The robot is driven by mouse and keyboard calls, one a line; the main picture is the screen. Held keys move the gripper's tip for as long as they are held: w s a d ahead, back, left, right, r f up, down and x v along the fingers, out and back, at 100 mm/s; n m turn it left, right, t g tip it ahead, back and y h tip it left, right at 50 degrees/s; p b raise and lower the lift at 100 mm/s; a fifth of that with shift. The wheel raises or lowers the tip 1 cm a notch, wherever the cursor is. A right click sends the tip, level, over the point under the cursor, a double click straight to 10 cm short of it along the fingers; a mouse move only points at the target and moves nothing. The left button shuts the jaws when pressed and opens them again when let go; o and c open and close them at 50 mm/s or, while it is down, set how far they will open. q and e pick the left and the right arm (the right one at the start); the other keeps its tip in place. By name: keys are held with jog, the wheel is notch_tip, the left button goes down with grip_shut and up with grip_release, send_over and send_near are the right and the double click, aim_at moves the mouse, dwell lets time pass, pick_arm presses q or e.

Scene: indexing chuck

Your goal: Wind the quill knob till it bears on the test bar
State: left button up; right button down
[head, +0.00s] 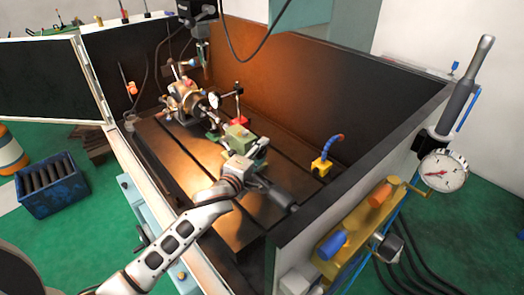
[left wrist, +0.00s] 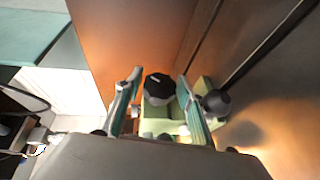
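The green tailstock (head: 238,134) stands on the slotted table, facing the indexing chuck (head: 184,99). In the left wrist view the tailstock body (left wrist: 158,112) shows with a black lobed knob (left wrist: 158,88), likely the quill knob. A second, rounder black knob (left wrist: 216,102) sits to its right, outside my fingers. My left gripper (head: 252,153) is at the tailstock's near end. Its fingers (left wrist: 158,76) are open, one either side of the lobed knob, with visible gaps. The test bar and quill tip are too small to make out. My right gripper is not in view.
A dial gauge (head: 213,99) on a red-based stand is near the chuck. A yellow block with a blue hose (head: 321,165) stands right on the table (head: 176,150). Dark enclosure walls (head: 285,85) surround it. A large gauge (head: 443,171) is outside, right.

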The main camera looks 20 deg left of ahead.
pick_arm(q)
jog(key=c, duration=0.8)
jog(key=shift+c, duration=0.2)
jog(key=shift+r+g, duration=0.1)
jog(key=shift+g, duration=0.2)
jog(key=m+g+y, duration=0.1)
jog(key=g, duration=0.1)
jog(key=shift+d+g, duration=0.1)
jog(key=shift+g, duration=0.2)
jog(key=shift+m+g+y, duration=0.5)
jog(key=shift+g+y, duration=0.2)
jog(key=shift+g, duration=0.6)
jog(key=o, duration=0.8)
jog(key=shift+f, duration=0.2)
jog(key=shift+o, duration=0.2)
